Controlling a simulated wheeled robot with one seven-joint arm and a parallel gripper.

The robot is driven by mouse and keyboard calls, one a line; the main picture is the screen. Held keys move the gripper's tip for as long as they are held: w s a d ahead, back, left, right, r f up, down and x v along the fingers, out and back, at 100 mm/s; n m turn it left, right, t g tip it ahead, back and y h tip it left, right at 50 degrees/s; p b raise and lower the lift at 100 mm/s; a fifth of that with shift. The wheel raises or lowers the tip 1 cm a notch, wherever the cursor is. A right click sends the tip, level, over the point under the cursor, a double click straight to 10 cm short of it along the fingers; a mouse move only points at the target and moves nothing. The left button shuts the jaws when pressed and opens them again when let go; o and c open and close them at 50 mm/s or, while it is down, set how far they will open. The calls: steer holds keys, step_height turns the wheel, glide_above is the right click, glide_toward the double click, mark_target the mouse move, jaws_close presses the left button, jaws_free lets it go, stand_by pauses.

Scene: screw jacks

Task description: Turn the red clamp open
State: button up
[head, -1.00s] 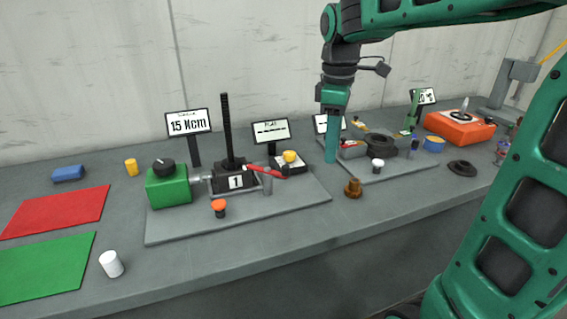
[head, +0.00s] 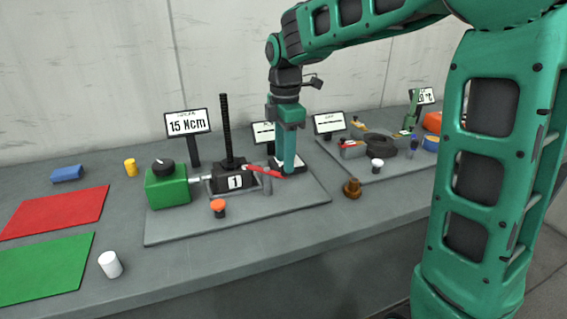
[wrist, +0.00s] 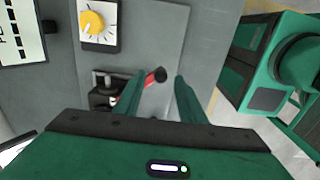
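The red clamp (head: 263,171) is a red lever on the black block marked "1" (head: 234,181), reaching right from its top. In the wrist view the red lever (wrist: 150,81) with its dark knob (wrist: 160,74) shows between my fingers in the picture, partly behind the left finger. My gripper (head: 288,170) is green, points down and is above or beside the lever's right end. In the wrist view its fingers (wrist: 158,82) are apart with nothing held. I cannot tell the exact height gap between fingertips and lever.
A green box with a black knob (head: 168,187) stands left of the block. An orange button (head: 218,206) stands in front. A yellow dial (wrist: 93,25) lies close to my gripper. A brass piece (head: 352,187) stands right.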

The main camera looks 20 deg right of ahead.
steer(key=shift+f, duration=1.15)
jaws_close()
steer(key=shift+a+r, duration=0.1)
steer(key=a+m, duration=0.7)
steer(key=m, duration=1.1)
steer(key=shift+a, duration=0.15)
steer(key=shift+w, duration=0.15)
